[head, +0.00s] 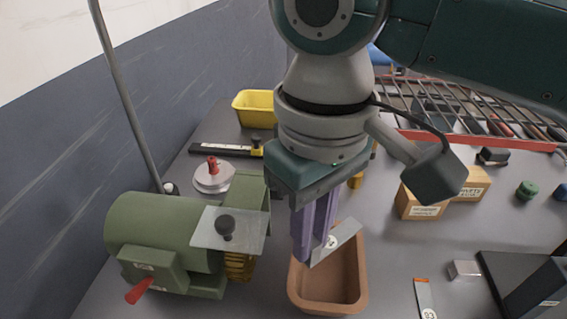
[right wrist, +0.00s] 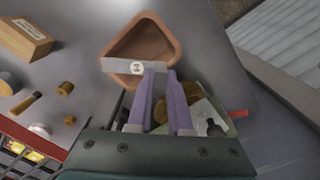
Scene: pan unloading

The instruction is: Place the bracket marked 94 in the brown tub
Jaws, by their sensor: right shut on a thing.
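My right gripper (head: 313,248) hangs over the brown tub (head: 363,285) with its purple fingers pointing down. It is shut on a flat grey bracket (head: 345,238) with a round white label; the number on it is too small to read surely. The bracket is held at one end and lies across above the tub's opening; in the right wrist view the bracket (right wrist: 115,65) crosses the near part of the tub (right wrist: 150,25), and the fingers (right wrist: 162,70) grip its right end. The visible tub floor is bare. My left gripper is not in view.
A green bench grinder (head: 165,230) with a clear shield stands close left of the tub. Another labelled bracket (head: 425,297) lies to the right. Cardboard boxes (head: 422,205), a yellow bin (head: 254,108) and a red-edged rack (head: 480,139) are farther back. A dark box (head: 520,285) stands front right.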

